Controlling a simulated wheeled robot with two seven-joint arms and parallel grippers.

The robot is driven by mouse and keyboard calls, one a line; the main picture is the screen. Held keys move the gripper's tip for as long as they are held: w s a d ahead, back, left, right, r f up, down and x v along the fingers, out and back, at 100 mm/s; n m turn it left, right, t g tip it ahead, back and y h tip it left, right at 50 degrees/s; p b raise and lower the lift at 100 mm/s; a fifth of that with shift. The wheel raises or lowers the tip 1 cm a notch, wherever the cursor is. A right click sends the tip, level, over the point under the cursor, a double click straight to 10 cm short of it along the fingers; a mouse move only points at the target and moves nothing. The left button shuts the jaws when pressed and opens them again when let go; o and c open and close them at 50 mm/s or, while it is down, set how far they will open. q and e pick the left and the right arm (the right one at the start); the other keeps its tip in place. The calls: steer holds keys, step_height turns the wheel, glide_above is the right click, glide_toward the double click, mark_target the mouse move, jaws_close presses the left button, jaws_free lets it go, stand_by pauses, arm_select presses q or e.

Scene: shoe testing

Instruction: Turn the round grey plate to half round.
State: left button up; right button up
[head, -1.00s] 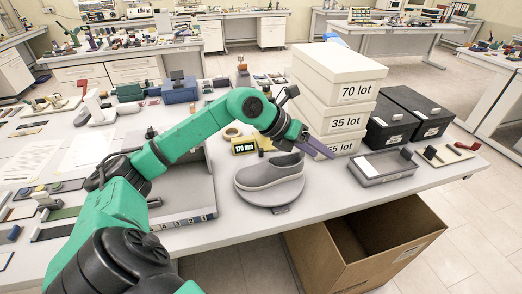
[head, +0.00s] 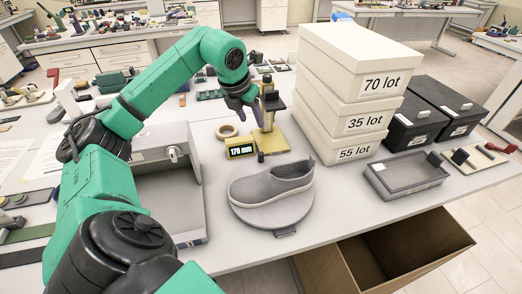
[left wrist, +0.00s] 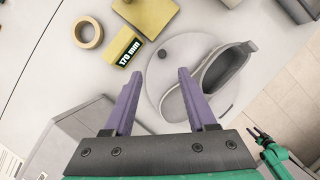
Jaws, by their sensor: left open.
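The round grey plate (head: 272,217) lies on the table near its front edge, with a small dark tab at its front rim. A grey slip-on shoe (head: 270,187) stands on it, toe to the left and heel to the right. My left gripper (head: 247,110) is above and behind the plate, by the yellow gauge, apart from the plate. In the left wrist view its two purple fingers (left wrist: 158,73) are spread and empty, with the plate (left wrist: 158,95) beyond them. A dark knob (left wrist: 163,55) shows near the plate's rim. My right gripper (left wrist: 262,138) shows small at the right there.
The yellow gauge (head: 270,143) with its "170 mm" display stands behind the plate, beside a tape roll (head: 227,131). Stacked white lot boxes (head: 352,90) and a grey tray (head: 408,178) stand right. A grey machine (head: 170,205) is left. An open carton (head: 400,255) is below the table.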

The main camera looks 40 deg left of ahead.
mark_target(261, 153)
arm_select(q)
steer(key=x, duration=0.6)
steer(key=s+x, duration=0.1)
steer(key=x, duration=1.1)
steer(key=shift+s+d+f, duration=0.3)
steer(key=shift+s+f, duration=0.1)
steer(key=shift+w+f, duration=0.1)
steer(key=shift+f, duration=0.3)
arm_select(e)
steer(key=shift+s+d+f, duration=0.3)
steer(key=shift+s+f, duration=0.4)
steer(key=shift+f, duration=0.25)
arm_select(q)
steer(key=shift+c, duration=0.4)
jaws_close()
steer(key=shift+r, duration=0.1)
arm_select(e)
steer(key=shift+d, duration=0.15)
